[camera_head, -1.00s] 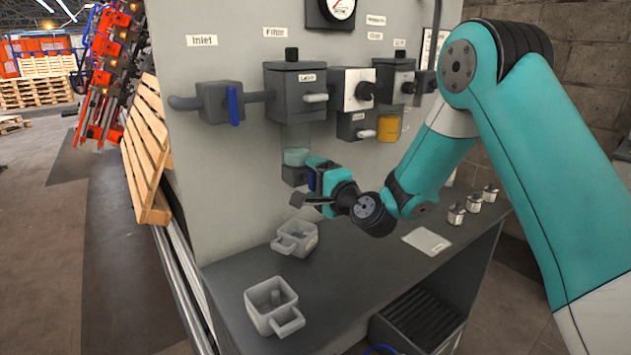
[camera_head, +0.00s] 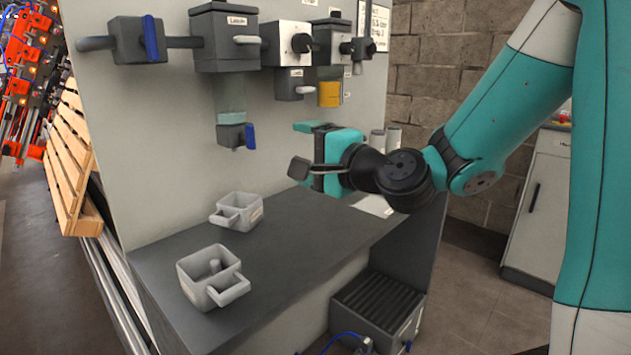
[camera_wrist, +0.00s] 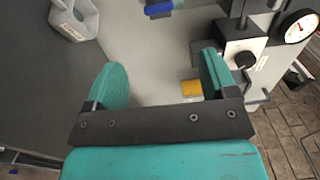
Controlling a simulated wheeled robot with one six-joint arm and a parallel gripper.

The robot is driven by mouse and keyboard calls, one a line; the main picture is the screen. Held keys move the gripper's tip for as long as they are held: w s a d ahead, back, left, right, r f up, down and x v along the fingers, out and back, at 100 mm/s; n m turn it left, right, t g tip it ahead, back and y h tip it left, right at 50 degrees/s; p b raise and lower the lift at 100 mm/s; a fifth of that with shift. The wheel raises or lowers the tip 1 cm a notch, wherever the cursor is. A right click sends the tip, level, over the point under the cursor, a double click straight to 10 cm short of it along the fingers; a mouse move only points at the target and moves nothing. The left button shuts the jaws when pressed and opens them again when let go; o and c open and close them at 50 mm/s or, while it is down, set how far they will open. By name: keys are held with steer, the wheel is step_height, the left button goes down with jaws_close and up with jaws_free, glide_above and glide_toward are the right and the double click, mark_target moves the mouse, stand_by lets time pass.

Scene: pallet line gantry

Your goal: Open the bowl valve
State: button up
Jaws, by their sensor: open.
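The bowl valve (camera_head: 231,137) is a dark block under the clear filter bowl (camera_head: 231,106), which holds some pale green liquid. Its blue lever (camera_head: 250,136) stands upright on the block's right side. In the wrist view, a blue lever (camera_wrist: 158,5) shows at the top edge, partly cut off; it appears to be the same one. My gripper (camera_wrist: 163,78) is open and empty, its teal fingers spread.
A blue inlet lever (camera_head: 151,39) is on the upper left. Two grey cups (camera_head: 238,211) (camera_head: 212,277) stand on the bench (camera_head: 290,235). A black slatted crate (camera_head: 377,305) is below. The bench's middle is clear.

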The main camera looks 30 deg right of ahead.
steer(key=b+v, duration=0.2)
steer(key=shift+d+b, duration=0.1)
steer(key=shift+b, duration=0.25)
stand_by(0.4)
steer(key=s+a+f+n+g+y, duration=0.3)
steer(key=s+a+f+n+g, duration=0.65)
steer(key=a+n, duration=0.2)
steer(key=s+f+n+g+h, duration=0.4)
steer(key=s+n+g, duration=0.3)
steer(key=s+n, duration=0.3)
step_height(320, 180, up, 19)
steer(key=s+p, duration=0.2)
steer(key=p, duration=1.7)
steer(key=shift+s+d+h+p, duration=0.3)
steer(key=shift+s+d, duration=0.05)
steer(key=shift+s, duration=0.05)
